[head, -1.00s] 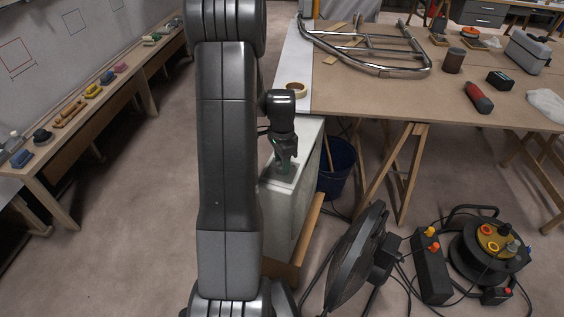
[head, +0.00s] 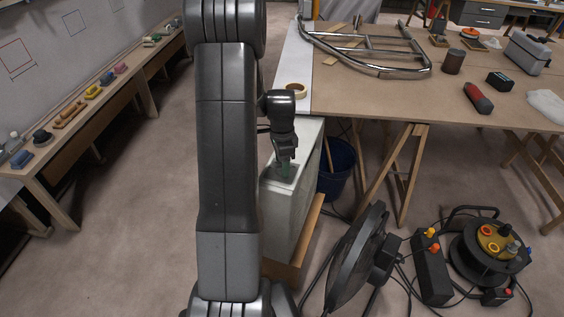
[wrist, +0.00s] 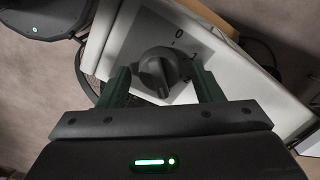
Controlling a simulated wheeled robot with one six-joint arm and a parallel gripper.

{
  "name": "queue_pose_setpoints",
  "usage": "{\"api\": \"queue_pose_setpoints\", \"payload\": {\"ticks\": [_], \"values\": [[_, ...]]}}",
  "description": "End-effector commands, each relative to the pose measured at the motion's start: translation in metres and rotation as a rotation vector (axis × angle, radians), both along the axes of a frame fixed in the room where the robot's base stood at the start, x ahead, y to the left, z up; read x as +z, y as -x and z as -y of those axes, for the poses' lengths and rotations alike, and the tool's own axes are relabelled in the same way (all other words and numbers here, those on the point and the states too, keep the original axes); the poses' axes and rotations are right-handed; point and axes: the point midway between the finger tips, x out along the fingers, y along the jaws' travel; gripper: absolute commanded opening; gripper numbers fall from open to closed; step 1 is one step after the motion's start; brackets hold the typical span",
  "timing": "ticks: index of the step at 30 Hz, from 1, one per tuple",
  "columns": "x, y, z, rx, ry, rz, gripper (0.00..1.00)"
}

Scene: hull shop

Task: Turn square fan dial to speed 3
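The square fan (head: 283,220) is a pale upright box on a wooden base, right of my arm in the head view. Its top panel carries a grey dial (wrist: 160,70) on a grey plate (wrist: 190,45) in the wrist view. The marks 0 and 1 show beside the dial, and another mark lower down is partly hidden. Which mark the dial points to is hard to tell. My gripper (wrist: 163,88) is open, with one green finger on each side of the dial and a gap to each. In the head view my gripper (head: 285,168) is just over the fan's top.
A round black fan (head: 358,258) stands on the floor to the right, beside a black switch box (head: 430,268) and a cable reel (head: 490,250). A blue bucket (head: 338,170) is behind the square fan. The workbench (head: 400,105) edge is close behind my gripper.

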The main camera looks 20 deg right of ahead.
Motion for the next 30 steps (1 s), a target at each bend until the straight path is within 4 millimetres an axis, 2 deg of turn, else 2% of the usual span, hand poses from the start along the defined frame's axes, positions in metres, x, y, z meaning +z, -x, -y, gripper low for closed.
{"api": "queue_pose_setpoints", "payload": {"ticks": [8,13,17,24,30], "values": [[0.000,0.001,0.000,0.001,-0.001,-0.002,0.62],[0.013,0.000,0.000,0.001,0.000,0.001,0.62],[0.038,0.000,0.000,0.001,0.001,0.003,0.62],[0.094,0.000,0.000,0.001,0.001,0.004,0.62],[0.126,0.000,0.000,0.000,0.000,0.001,0.62]]}}
